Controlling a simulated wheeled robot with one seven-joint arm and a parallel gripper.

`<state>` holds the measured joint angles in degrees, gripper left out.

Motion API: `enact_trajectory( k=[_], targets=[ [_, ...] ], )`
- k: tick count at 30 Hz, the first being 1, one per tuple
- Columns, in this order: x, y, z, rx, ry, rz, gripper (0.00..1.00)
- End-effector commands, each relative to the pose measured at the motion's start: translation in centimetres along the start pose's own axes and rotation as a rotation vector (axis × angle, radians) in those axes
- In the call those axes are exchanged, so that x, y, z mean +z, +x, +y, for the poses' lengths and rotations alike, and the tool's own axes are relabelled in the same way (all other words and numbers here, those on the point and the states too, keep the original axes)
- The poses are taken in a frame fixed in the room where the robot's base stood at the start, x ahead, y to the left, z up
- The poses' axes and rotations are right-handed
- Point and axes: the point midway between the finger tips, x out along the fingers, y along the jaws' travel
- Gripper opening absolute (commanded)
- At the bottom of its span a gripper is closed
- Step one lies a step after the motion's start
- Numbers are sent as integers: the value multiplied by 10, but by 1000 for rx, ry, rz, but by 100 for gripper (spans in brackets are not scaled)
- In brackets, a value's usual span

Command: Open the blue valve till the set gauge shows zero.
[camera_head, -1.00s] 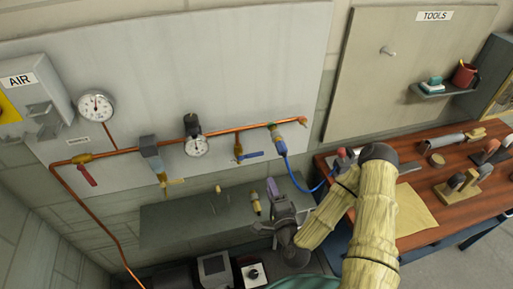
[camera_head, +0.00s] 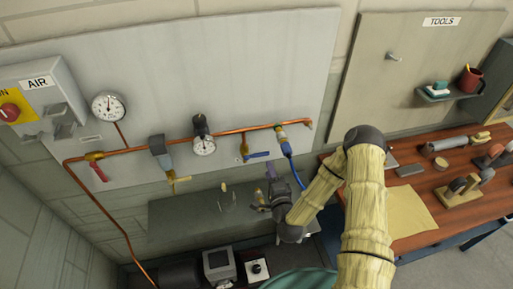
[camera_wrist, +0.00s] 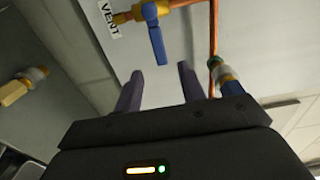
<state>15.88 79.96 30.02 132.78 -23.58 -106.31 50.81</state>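The blue valve (camera_head: 258,155) has a flat blue lever on a brass body, on a branch below the copper pipe. In the wrist view its lever (camera_wrist: 157,45) hangs down at a slight slant beside a VENT label (camera_wrist: 108,15). The gauge on the regulator (camera_head: 204,146), likely the set gauge, has a white dial; its needle is too small to read. My gripper (camera_head: 271,188) is below the lever in the head view. In the wrist view my gripper (camera_wrist: 160,84) has two fingers spread, with the lever ahead of the gap, apparently apart from both.
A blue hose (camera_head: 292,170) drops close to my gripper's right. A grey shelf (camera_head: 175,215) lies below, with a brass fitting (camera_wrist: 22,86). A workbench (camera_head: 425,172) stands right.

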Motion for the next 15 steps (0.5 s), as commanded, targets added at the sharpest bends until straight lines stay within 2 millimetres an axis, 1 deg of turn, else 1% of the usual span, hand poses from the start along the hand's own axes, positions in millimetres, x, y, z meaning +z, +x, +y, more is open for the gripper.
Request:
enact_trajectory(
  k=[1, 3, 15],
  targets=[
    [0, 8, -4, -2, -1, 0, 40],
    [0, 19, -4, -2, -1, 1, 40],
    [0, 76, -3, -1, -1, 1, 40]
  ],
)
